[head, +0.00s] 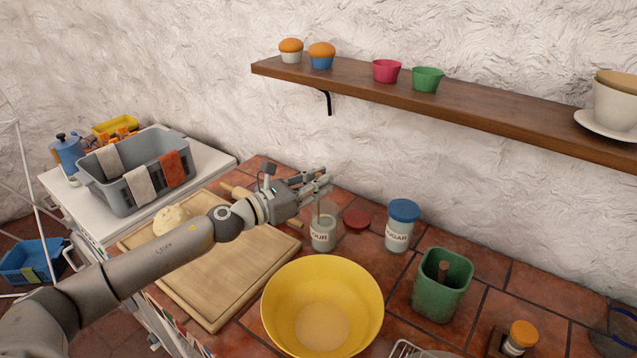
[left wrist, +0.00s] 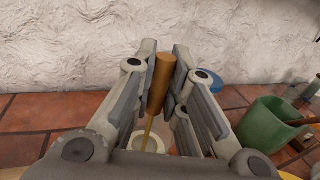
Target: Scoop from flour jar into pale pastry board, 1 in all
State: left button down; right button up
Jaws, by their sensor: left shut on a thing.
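The flour jar (head: 322,238), a clear jar with a label, stands open on the tiled counter right of the pale pastry board (head: 222,295). My left gripper (head: 322,184) is above the jar. In the left wrist view its fingers are shut on the wooden handle of a scoop (left wrist: 161,82), whose thin stem runs down into the jar mouth (left wrist: 152,144). The scoop's bowl is hidden. The board carries a pale dough ball (head: 171,219) at its far left, and my left arm crosses over it. My right gripper is not in view.
A red lid (head: 356,219) lies behind the flour jar. A blue-lidded sugar jar (head: 400,226), a green container (head: 442,284) and a yellow bowl (head: 322,305) stand close by. A rolling pin (head: 233,191) lies behind my arm. A shelf (head: 470,110) hangs above.

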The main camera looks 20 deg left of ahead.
pick_arm(q)
jog(key=shift+r, duration=0.1)
notch_tip(320, 180, up, 10)
jog(key=p, duration=0.9)
jog(key=shift+f, duration=0.2)
dwell(0.3)
jog(key=shift+a, duration=0.1)
